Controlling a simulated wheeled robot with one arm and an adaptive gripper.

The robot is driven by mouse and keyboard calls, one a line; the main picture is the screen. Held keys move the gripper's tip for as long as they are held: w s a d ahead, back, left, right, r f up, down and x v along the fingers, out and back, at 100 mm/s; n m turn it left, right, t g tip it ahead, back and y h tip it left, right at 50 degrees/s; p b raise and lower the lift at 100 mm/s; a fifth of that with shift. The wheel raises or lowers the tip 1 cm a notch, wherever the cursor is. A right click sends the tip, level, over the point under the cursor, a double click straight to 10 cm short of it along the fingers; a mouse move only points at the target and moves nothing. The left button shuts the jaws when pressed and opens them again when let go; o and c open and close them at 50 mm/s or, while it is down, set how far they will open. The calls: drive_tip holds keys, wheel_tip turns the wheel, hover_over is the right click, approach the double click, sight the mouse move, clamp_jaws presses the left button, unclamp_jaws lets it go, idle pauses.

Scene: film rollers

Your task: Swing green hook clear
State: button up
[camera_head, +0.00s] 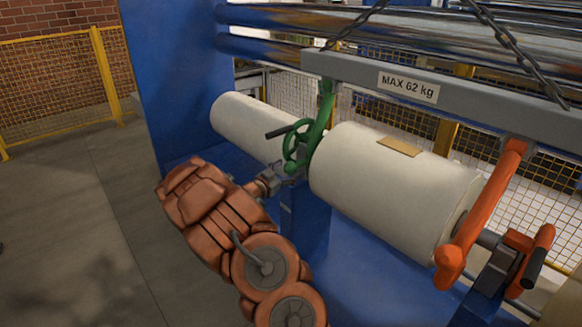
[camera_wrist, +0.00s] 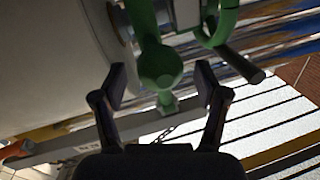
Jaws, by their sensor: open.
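The green hook (camera_head: 323,108) hangs from the left end of a grey beam, beside the near roll's left end. Its lower part is partly hidden behind a green handwheel (camera_head: 289,150) and my gripper. My gripper (camera_head: 292,172) is at the hook's lower end, with its jaws open. In the wrist view, the hook's rounded end (camera_wrist: 160,66) shows between the two spread fingers of my gripper (camera_wrist: 161,86). Gaps show on both sides, and I see no clear contact. The handwheel (camera_wrist: 222,24) with its dark handle is just beyond the right finger.
The grey beam (camera_head: 350,72), marked MAX 62 kg, hangs on chains above a large cream roll (camera_head: 390,185). An orange hook (camera_head: 484,205) hangs at its right end. Another cream roll (camera_head: 245,125) lies behind left. A blue machine panel (camera_head: 175,70) stands left; open floor lies beyond.

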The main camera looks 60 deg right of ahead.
drive_tip(key=shift+s+d, duration=0.1)
drive_tip(key=shift+d, duration=0.95)
clamp_jaws()
